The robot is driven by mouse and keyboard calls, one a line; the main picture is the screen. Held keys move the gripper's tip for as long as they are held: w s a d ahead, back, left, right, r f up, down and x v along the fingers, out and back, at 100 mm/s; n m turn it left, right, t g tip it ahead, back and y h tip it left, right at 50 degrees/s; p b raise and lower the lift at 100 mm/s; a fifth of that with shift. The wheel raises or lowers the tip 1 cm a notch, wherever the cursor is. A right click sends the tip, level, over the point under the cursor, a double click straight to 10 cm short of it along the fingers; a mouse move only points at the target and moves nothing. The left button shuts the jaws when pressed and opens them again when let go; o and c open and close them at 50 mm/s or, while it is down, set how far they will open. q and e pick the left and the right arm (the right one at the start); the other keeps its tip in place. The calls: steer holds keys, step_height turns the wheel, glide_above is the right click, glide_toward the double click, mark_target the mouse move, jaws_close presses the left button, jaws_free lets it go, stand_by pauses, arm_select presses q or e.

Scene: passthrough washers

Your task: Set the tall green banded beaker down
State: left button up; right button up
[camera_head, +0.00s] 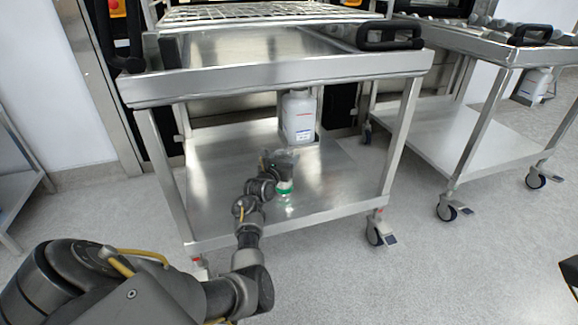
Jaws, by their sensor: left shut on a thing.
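The tall green banded beaker (285,187) is small in view, low over the bottom shelf (225,205) of the near steel cart. Its green band shows below my left gripper (282,168), and its clear glass is hard to make out. My left arm reaches in from the lower left under the cart's top. The left gripper is shut on the beaker and hides part of it. I cannot tell whether the beaker's base touches the shelf. My right gripper is not in view.
A white plastic bottle (298,118) stands at the back of the bottom shelf, behind the gripper. The cart's top (270,80) overhangs the shelf, with legs at its corners. The shelf is bare to the left and right. A second cart (440,130) stands at right.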

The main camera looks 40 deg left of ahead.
arm_select(q)
steer(key=shift+a+f, duration=0.1)
steer(key=shift+s, duration=0.1)
steer(key=shift+f, duration=0.2)
steer(key=o, duration=1.4)
steer(key=shift+c, duration=0.2)
steer(key=shift+r, duration=0.1)
